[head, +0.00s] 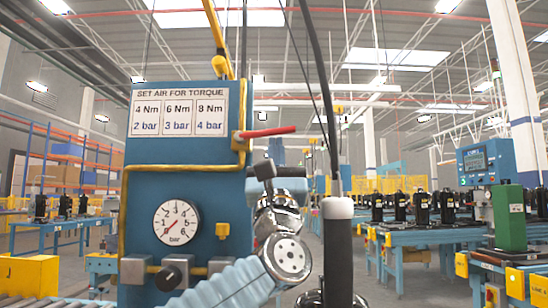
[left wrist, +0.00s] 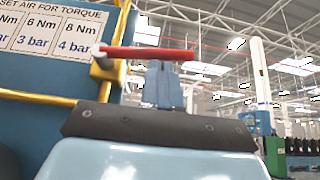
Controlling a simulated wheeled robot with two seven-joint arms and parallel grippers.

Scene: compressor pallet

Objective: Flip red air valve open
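The red valve handle (head: 268,132) is a bar lying nearly level, sticking out to the right from a yellow fitting (head: 240,141) on the blue panel. It also shows across the upper left wrist view (left wrist: 150,53). My left gripper (head: 276,150) is just below the handle, with its blue fingers pointing up. In the left wrist view its fingers (left wrist: 165,84) are together, with their tips at the handle's lower edge. Nothing shows between them, and I cannot tell whether they touch the handle. My right gripper is not in view.
The blue panel (head: 140,225) carries a torque chart (head: 178,113) and a round bar gauge (head: 176,222) with its needle at the lower left. A dark post with a white collar (head: 337,208) and a hose stands right of my left arm. Workbenches (head: 420,243) stand farther right.

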